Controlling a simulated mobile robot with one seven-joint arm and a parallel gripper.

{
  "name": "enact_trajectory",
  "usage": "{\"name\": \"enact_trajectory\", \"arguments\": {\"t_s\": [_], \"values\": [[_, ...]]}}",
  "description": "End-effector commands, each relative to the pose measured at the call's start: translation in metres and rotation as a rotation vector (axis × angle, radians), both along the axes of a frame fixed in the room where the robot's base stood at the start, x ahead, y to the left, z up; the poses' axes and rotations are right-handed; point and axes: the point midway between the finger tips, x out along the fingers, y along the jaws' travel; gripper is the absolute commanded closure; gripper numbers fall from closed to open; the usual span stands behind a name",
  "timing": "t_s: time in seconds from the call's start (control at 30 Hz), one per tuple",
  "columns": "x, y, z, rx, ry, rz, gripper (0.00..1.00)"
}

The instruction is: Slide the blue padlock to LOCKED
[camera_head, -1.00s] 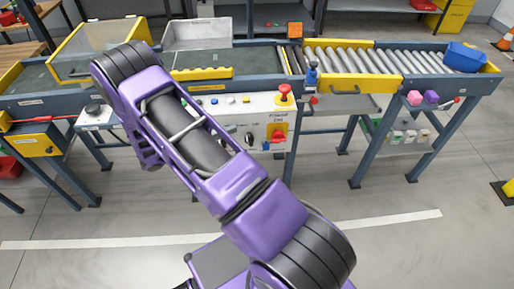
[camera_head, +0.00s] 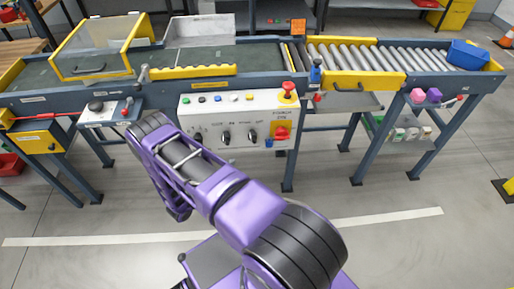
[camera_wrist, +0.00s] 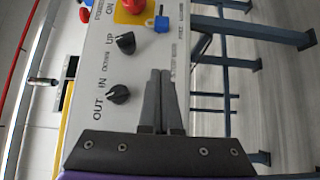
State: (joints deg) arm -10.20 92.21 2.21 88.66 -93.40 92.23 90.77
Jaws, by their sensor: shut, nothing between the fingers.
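The blue padlock (camera_head: 269,142) is a small blue piece on the front of the white control panel (camera_head: 215,107), beside the red power switch (camera_head: 281,132) on its yellow plate. In the wrist view the panel appears turned sideways, and the padlock (camera_wrist: 161,24) is near the top, beside the red switch (camera_wrist: 133,6). My gripper (camera_wrist: 160,73) is shut and empty, its dark fingers together in front of the panel's edge, apart from the padlock in the picture. In the head view my gripper is hidden behind my arm. The padlock's LOCKED marking is not legible.
Two black knobs (camera_wrist: 126,43) (camera_wrist: 118,94) stick out of the panel near my fingers. A red mushroom button (camera_head: 288,91) stands on its top. A roller conveyor (camera_head: 350,58) runs behind to the right. The floor before the panel is open.

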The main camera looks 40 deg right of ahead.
Motion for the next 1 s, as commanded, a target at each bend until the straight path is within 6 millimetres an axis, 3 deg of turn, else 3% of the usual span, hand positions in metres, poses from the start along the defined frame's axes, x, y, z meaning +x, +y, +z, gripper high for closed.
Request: {"name": "enact_trajectory", "arguments": {"t_s": [0.27,0.67,1.0], "values": [[0.004,-0.021,0.0,0.0,0.0,-0.004,1.0],[0.023,-0.102,0.0,-0.001,-0.001,-0.005,1.0],[0.003,-0.13,0.001,0.0,0.001,-0.001,1.0]]}}
